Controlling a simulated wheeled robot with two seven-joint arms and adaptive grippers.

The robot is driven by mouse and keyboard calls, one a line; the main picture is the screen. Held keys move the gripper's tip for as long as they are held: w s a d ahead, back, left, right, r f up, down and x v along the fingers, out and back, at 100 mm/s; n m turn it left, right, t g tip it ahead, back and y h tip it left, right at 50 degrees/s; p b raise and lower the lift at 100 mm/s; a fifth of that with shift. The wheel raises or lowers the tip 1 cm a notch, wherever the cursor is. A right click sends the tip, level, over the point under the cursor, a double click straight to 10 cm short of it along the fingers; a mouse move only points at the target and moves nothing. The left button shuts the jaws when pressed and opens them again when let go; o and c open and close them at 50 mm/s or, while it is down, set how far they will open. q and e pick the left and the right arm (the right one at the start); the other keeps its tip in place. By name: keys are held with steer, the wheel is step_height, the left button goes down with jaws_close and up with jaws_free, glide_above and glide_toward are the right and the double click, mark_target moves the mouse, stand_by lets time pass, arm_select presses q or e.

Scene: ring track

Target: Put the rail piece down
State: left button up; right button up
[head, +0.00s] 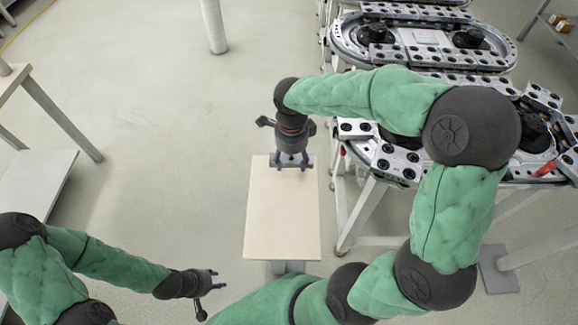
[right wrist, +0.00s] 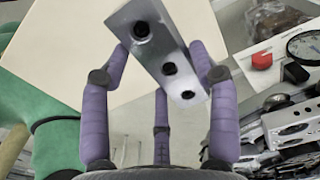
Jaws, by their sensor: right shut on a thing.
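The rail piece (right wrist: 165,50) is a silver metal block with black round holes, seen close in the right wrist view. My right gripper (right wrist: 172,65) is shut on it with purple fingers on either side. In the head view my right gripper (head: 292,167) hangs over the far end of a small cream table (head: 283,215). There the rail piece is mostly hidden by the gripper. The cream surface also shows behind the rail piece in the right wrist view (right wrist: 70,40). I cannot tell whether the piece touches it. My left gripper (head: 212,290) is open and empty, left of the table.
Ring tracks (head: 420,42) of silver rail blocks stand on white frames at the right, close to my right arm. A white post (head: 213,25) stands at the back. A shelf unit (head: 40,180) is at the left. The cream table top is bare in its middle.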

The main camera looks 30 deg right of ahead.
mark_target(289, 166)
steer(key=shift+w+f, duration=0.3)
steer(key=shift+f, duration=0.1)
step_height(289, 166, down, 2)
steer(key=shift+w+a+f+b, duration=0.1)
steer(key=shift+f+b, duration=0.1)
steer(key=shift+b, duration=0.45)
steer(key=shift+f, duration=0.35)
steer(key=shift+f, duration=0.15)
steer(key=o, duration=1.7)
